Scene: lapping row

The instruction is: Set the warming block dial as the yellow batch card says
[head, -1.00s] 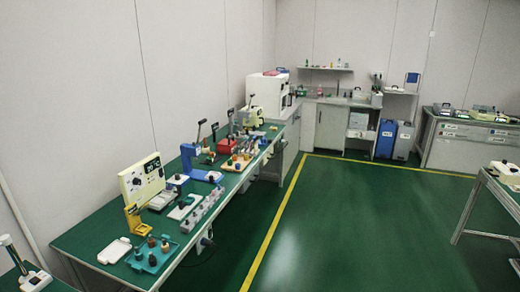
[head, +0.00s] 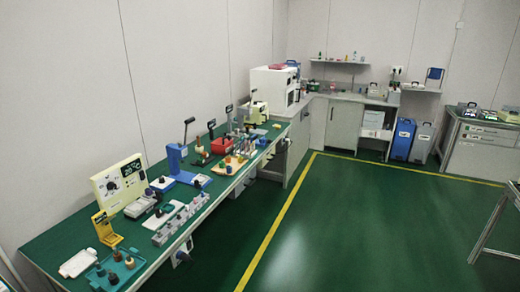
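A cream upright panel (head: 120,183) with a small dark display and a round dial (head: 111,186) stands on the left bench near the wall. The display seems to show a number and °C; I cannot read it surely. A low grey unit (head: 141,205) sits just right of it; I cannot tell which of these is the warming block. A yellow stand (head: 106,232) is in front of the panel. It may hold the yellow batch card, but no writing is legible. Neither of my grippers is in view.
The green-topped bench (head: 60,240) also carries a white tray (head: 78,263), a teal tray (head: 125,272) with small pieces, a grey rack (head: 182,222) and a blue press (head: 176,160). Open green floor (head: 340,235) lies right of the yellow line. Another table edge (head: 490,225) stands at right.

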